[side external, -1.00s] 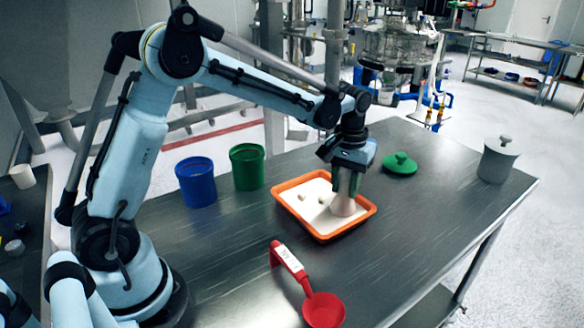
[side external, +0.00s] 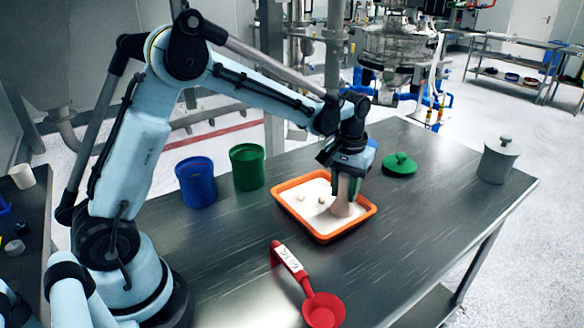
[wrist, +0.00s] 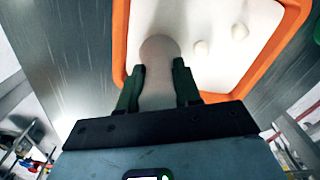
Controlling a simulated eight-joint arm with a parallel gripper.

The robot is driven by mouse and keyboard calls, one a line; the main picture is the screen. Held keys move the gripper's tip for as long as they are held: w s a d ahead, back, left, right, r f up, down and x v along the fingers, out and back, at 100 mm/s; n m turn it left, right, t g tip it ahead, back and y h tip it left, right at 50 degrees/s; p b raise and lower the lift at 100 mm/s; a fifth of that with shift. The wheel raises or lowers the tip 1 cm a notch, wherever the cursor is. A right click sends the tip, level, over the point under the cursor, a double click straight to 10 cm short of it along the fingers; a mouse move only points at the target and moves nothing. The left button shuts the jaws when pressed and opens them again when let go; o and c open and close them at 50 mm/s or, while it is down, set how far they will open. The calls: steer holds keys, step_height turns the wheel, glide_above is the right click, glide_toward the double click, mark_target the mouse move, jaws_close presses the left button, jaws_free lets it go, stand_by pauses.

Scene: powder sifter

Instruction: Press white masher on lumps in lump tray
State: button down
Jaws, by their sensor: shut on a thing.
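The orange lump tray (side external: 322,238) lies on the table with a layer of white powder in it. Two pale lumps show on the powder, one lump (side external: 300,197) left of the other lump (side external: 321,200). The wrist view also shows a lump (wrist: 240,31) and a second lump (wrist: 202,48). My gripper (side external: 346,187) is over the right part of the tray, pointing down, shut on the white masher (side external: 342,209). The masher (wrist: 160,55) sits between the two dark green fingers. Its wide base is down at the powder, to the right of the lumps; what is under it is hidden.
A blue container (side external: 197,182) and a green container (side external: 247,167) stand left of the tray. A green lid (side external: 399,165) lies behind it. A red scoop (side external: 323,309) lies in front.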

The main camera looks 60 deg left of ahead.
steer(key=shift+r, duration=3.8)
steer(key=s+a, duration=0.5)
steer(key=a, duration=0.4)
steer(key=shift+s+f, duration=0.15)
steer(key=shift+f, duration=1.45)
steer(key=shift+s+f, duration=0.1)
steer(key=shift+f, duration=1.5)
steer(key=shift+f, duration=0.6)
step_height(320, 180, up, 8)
steer(key=shift+f, duration=0.2)
steer(key=shift+d, duration=0.1)
